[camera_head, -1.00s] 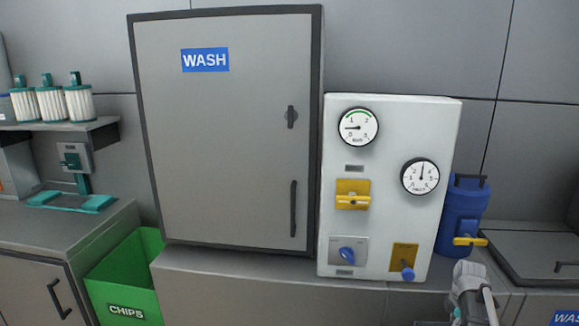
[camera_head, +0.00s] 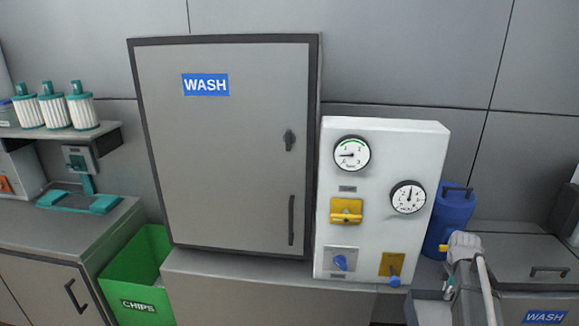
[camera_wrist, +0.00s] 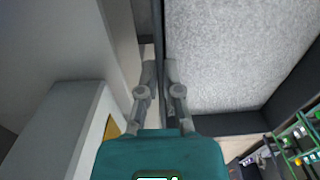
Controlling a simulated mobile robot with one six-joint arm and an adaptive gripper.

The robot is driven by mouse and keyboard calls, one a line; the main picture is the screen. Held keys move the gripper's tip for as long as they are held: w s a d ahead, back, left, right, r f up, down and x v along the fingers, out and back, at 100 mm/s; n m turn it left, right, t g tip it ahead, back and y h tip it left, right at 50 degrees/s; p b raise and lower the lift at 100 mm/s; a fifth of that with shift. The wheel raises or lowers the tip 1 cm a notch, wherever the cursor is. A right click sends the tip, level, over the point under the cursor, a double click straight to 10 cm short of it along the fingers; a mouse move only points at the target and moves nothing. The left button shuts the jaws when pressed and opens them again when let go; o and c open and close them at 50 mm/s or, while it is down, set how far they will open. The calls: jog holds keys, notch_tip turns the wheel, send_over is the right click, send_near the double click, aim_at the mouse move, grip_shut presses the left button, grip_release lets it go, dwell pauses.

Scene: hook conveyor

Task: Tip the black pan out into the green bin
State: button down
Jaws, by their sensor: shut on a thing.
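The black pan (camera_wrist: 285,88) fills the right of the wrist view, with dark walls around a grey speckled surface. My gripper (camera_wrist: 159,68) is shut on its left wall, one finger on each side. In the head view my gripper's end of the arm (camera_head: 462,246) is at the lower right, in front of the blue canister. A dark-sided tray shape just left of it, partly cut off by the bottom edge, looks like the pan (camera_head: 411,312). The green bin (camera_head: 133,285), labelled CHIPS, stands at the lower left, well apart from the pan. Its inside is mostly hidden.
A white gauge panel (camera_head: 380,170) with yellow and blue knobs stands beside the tall WASH cabinet (camera_head: 235,150), on a low ledge (camera_head: 270,285). A blue canister (camera_head: 450,215) and a WASH unit (camera_head: 515,260) are at right. A counter (camera_head: 60,230) flanks the bin.

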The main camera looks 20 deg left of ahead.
jog(key=shift+r+p, duration=0.85)
jog(key=shift+r, duration=0.45)
jog(key=shift+d, duration=0.2)
